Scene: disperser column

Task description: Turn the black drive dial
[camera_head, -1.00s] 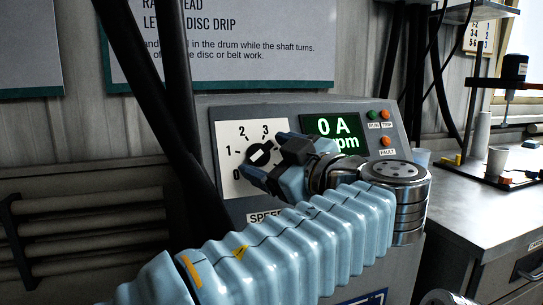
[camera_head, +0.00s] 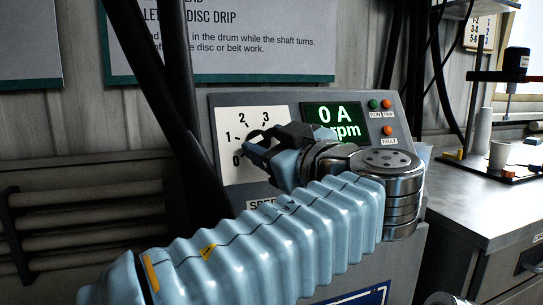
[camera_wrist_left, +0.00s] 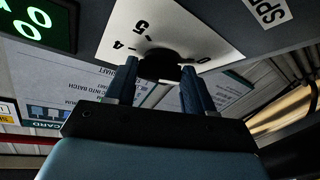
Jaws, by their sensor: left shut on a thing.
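The black drive dial (camera_head: 254,137) sits on a white scale plate (camera_head: 230,120) numbered from 0 upward, on the grey control panel. In the head view it is mostly hidden behind my left gripper (camera_head: 262,144), whose two dark blue fingers lie on either side of it. The left wrist view shows the dial (camera_wrist_left: 160,63) as a dark round shape between the tips of my left gripper (camera_wrist_left: 157,84), which is shut on it. The dial's pointer mark is hidden. My right gripper does not show.
Black hoses (camera_head: 150,80) hang left of the panel. A bench (camera_head: 470,195) with a stand and cups is at the right.

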